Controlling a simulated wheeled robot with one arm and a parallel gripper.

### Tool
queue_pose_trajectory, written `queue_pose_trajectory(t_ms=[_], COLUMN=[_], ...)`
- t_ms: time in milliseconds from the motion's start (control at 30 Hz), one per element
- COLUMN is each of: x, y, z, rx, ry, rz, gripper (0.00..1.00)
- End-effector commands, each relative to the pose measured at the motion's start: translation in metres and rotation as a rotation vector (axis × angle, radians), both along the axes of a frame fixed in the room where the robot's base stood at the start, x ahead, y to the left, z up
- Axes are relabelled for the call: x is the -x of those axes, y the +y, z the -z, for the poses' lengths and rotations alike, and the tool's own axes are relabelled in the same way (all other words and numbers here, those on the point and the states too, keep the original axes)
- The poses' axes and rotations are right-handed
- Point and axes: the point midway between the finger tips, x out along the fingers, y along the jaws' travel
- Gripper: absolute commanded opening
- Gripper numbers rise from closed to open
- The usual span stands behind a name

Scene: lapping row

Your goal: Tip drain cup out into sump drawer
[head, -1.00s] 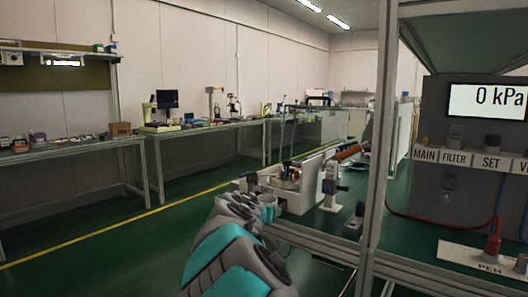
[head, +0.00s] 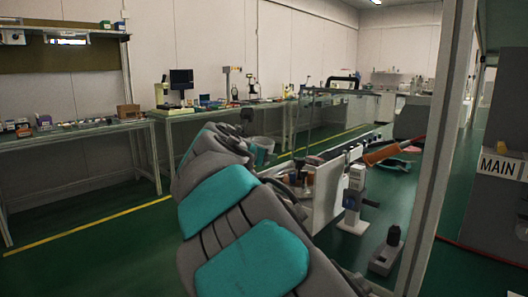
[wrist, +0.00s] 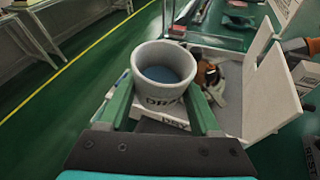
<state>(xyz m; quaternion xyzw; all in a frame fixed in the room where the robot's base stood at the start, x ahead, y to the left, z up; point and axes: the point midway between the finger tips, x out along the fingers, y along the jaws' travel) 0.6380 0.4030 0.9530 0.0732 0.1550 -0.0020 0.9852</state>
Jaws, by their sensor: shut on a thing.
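The drain cup (wrist: 163,85) is a pale grey, round cup with dark lettering, partly cut off, on its front. It stands about upright between the green fingers of my gripper (wrist: 160,92), which is shut on it. Its inside shows a blue-grey surface, which looks like liquid. I cannot make out the sump drawer for certain in either view.
A white-walled station (wrist: 266,92) with small brown and white parts stands right of the cup. A grey metal post (head: 432,150) rises at the right. Benches with instruments line the left wall; green floor lies between.

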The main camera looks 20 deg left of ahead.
Motion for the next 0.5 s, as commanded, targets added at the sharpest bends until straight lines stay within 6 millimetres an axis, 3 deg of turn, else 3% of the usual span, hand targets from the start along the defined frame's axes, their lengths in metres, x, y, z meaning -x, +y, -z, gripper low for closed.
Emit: queue_pose_trajectory(t_ms=[500], x=[-0.004], y=[0.007], z=[0.03], rx=[-0.361], ry=[-0.151], rz=[0.0], gripper=[0.12])
